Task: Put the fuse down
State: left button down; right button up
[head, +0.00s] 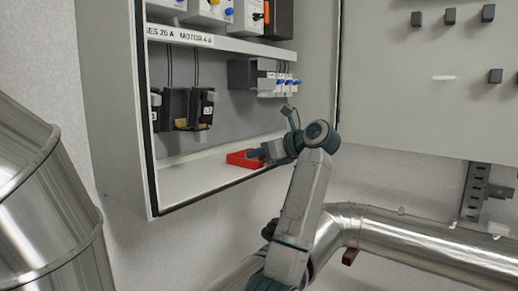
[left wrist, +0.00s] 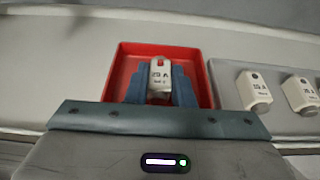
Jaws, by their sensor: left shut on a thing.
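A white fuse marked 20 A (left wrist: 158,78), with a red spot at its top, is between the blue fingers of my left gripper (left wrist: 159,88). The gripper is shut on it. Fuse and fingertips lie within the outline of a red tray (left wrist: 206,75); whether the fuse touches the tray floor, I cannot tell. In the head view the red tray (head: 236,159) sits on the cabinet's bottom ledge, and my left gripper (head: 256,153) reaches over its right side. The fuse is not clearly visible there. My right gripper is not in view.
A grey holder (left wrist: 233,105) with white fuses (left wrist: 254,90) stands right of the red tray. Black fuse holders (head: 187,107) hang above the ledge. The open cabinet door (head: 430,110) is at the right. The ledge (head: 190,183) left of the tray is clear.

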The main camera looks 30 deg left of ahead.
pick_arm(q)
jog(key=shift+f, duration=0.15)
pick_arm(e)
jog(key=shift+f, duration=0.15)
pick_arm(q)
jog(key=c, duration=1.3)
grip_release()
jog(key=shift+o, duration=0.2)
jog(key=shift+d, duration=0.1)
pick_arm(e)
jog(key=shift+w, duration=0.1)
pick_arm(q)
jog(key=shift+d, duration=0.1)
jog(key=b+v, duration=0.3)
jog(key=v, duration=0.9)
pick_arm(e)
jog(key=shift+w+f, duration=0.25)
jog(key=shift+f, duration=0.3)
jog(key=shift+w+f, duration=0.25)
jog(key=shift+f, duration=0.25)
pick_arm(q)
jog(key=shift+s, duration=0.1)
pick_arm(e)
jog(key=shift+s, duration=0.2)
